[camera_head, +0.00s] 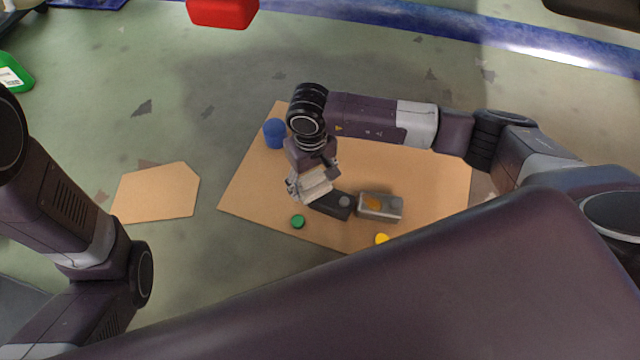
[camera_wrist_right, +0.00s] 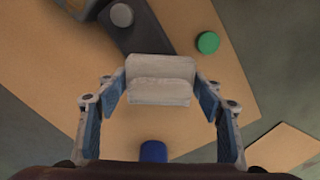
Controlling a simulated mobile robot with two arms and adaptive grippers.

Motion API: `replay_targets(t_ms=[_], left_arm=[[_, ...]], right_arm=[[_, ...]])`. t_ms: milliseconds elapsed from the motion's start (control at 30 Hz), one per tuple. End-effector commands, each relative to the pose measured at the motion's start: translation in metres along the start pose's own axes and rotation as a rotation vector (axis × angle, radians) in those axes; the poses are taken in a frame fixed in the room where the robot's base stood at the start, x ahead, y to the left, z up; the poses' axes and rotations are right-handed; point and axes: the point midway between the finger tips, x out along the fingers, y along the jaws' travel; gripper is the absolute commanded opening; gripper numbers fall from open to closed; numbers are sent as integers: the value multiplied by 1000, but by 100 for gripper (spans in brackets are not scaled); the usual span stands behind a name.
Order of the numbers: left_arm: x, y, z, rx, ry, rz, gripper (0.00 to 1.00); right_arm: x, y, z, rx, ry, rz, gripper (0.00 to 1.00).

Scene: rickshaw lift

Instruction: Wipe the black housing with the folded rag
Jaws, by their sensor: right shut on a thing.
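The folded rag (camera_head: 317,190) is off-white and sits between the fingers of my right gripper (camera_head: 308,188). In the right wrist view the rag (camera_wrist_right: 160,80) is a pale folded block, with a finger of the right gripper (camera_wrist_right: 161,88) at each side. The black housing (camera_head: 331,206) lies on the tan board and has a round grey knob on top. In the right wrist view the housing (camera_wrist_right: 145,38) is just beyond the rag. I cannot tell whether the rag touches it. My left arm shows at the left, but its gripper is out of view.
A grey box (camera_head: 391,207) with an orange patch lies right of the housing. A green disc (camera_head: 298,221), a yellow disc (camera_head: 381,239) and a blue cup (camera_head: 274,133) are on the tan board (camera_head: 440,185). A smaller tan sheet (camera_head: 155,193) lies on the floor at left.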

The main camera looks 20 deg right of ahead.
Motion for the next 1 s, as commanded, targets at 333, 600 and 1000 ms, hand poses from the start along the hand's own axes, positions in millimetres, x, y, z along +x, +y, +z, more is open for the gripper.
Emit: replay_targets(t_ms=[333, 600, 1000], left_arm=[[3, -1, 1, 0, 0, 0, 0], [21, -4, 7, 0, 0, 0, 0], [39, -8, 13, 0, 1, 0, 0]], right_arm=[[-1, -3, 2, -3, -2, -7, 38], [-29, -2, 1, -3, -1, -4, 38], [-60, -1, 1, -1, -1, -2, 38]])
